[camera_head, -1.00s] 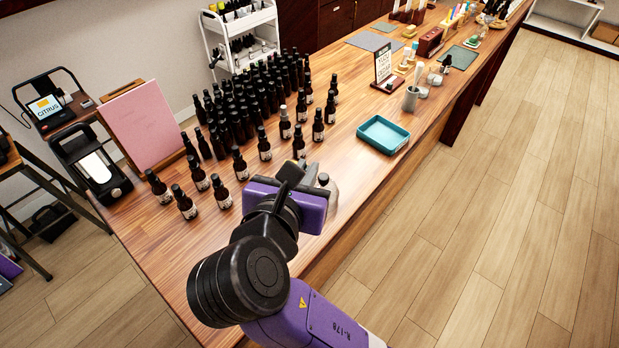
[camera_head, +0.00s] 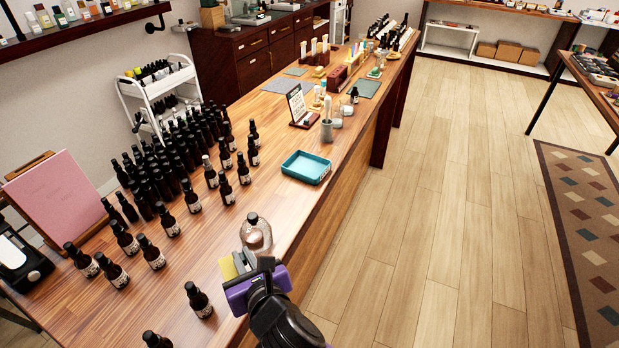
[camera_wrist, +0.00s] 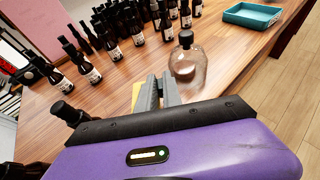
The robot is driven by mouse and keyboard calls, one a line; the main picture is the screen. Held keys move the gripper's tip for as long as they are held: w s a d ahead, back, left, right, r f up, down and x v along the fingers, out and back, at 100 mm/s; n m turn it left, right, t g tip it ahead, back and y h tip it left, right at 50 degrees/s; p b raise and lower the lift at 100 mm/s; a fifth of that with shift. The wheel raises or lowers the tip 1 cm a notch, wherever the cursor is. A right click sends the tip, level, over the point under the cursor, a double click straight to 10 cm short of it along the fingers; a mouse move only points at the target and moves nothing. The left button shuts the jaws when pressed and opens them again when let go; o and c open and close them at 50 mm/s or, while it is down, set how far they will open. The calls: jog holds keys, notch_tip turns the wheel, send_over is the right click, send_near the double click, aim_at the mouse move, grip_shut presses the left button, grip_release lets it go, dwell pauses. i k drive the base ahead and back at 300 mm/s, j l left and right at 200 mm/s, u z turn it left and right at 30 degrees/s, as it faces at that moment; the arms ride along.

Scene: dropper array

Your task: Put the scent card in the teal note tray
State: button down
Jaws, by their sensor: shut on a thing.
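The teal note tray (camera_head: 305,166) sits empty on the wooden counter near its right edge, ahead of my gripper. It also shows at the top right of the wrist view (camera_wrist: 252,15). My gripper (camera_head: 241,262) is over the near part of the counter, its grey fingers (camera_wrist: 158,90) close together. A yellow piece, which I take to be the scent card (camera_head: 228,269), shows at the fingers' left side. In the wrist view only a yellow sliver (camera_wrist: 136,93) shows beside the left finger; the rest is hidden. My gripper is apart from the tray.
A clear dark-capped bottle (camera_head: 256,236) stands just beyond my fingers, between them and the tray. Many dark bottles (camera_head: 165,165) crowd the left side.

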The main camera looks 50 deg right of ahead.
aim_at(307, 169)
jog(key=k+l, duration=0.15)
jog(key=l+u, duration=0.15)
jog(key=l, duration=0.75)
jog(key=i+l+u, duration=0.1)
jog(key=l, duration=0.15)
jog(key=i+l, duration=0.1)
jog(key=l, duration=0.2)
jog(key=l+u, duration=0.35)
jog(key=l, duration=0.45)
jog(key=l+u, duration=0.4)
jog(key=l, duration=0.4)
jog(key=u, duration=0.15)
jog(key=i+l, duration=0.05)
